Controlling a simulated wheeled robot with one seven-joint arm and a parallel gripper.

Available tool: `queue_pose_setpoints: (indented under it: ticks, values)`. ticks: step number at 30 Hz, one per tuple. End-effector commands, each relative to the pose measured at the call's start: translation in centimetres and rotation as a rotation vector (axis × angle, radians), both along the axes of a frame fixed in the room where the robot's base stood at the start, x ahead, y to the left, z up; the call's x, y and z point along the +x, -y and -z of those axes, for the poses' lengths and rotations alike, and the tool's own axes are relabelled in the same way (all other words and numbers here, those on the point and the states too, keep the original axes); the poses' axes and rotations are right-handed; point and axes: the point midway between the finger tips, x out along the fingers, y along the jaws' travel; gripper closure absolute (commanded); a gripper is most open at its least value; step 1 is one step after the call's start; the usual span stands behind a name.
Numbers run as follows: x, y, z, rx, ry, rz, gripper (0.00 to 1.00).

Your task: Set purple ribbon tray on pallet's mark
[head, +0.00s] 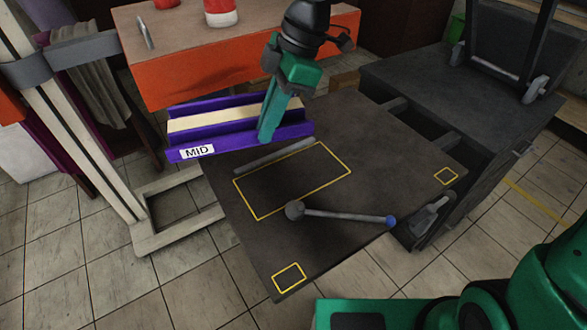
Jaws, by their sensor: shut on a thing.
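The purple ribbon tray (240,139) carries a white "MID" label and has a pale strip along its inside. My gripper (268,136) is green and shut on the tray's front wall, right of the label. The dark pallet (385,150) has a large yellow rectangle mark (257,217) near its middle. The tray is behind this mark, by the pallet's far left edge, and its left part juts past that edge. I cannot tell whether the tray touches the pallet. The inside of the mark holds no tray.
A grey bar (275,158) lies along the mark's far edge. A rod with a round grey head and blue end (345,215) lies in front of the mark. Small yellow squares (289,277) (446,176) mark two corners. An orange cabinet (200,75) stands behind, a dark cart (425,90) at right.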

Motion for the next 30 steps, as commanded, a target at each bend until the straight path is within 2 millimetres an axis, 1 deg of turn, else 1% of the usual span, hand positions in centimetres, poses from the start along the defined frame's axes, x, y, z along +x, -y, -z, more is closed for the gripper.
queue_pose_setpoints:
  ticks: [1, 3, 6, 9, 13, 17, 27, 30]
  values:
    - [-0.5, 0.6, 1.9, -0.003, -0.006, -0.051, 1.0]
    - [-1.0, 1.3, 4.1, -0.002, -0.005, -0.119, 1.0]
    - [-1.7, 2.1, 6.4, 0.0, -0.002, -0.196, 1.0]
    - [-2.1, 2.7, 7.8, 0.001, 0.0, -0.241, 1.0]
    - [-1.9, 3.5, 8.8, 0.002, 0.002, -0.264, 1.0]
    - [-0.6, 5.2, 10.1, 0.001, 0.0, -0.263, 1.0]
    - [3.5, 10.3, 14.0, 0.002, 0.001, -0.262, 1.0]
    - [4.4, 11.4, 14.8, 0.002, 0.001, -0.265, 1.0]
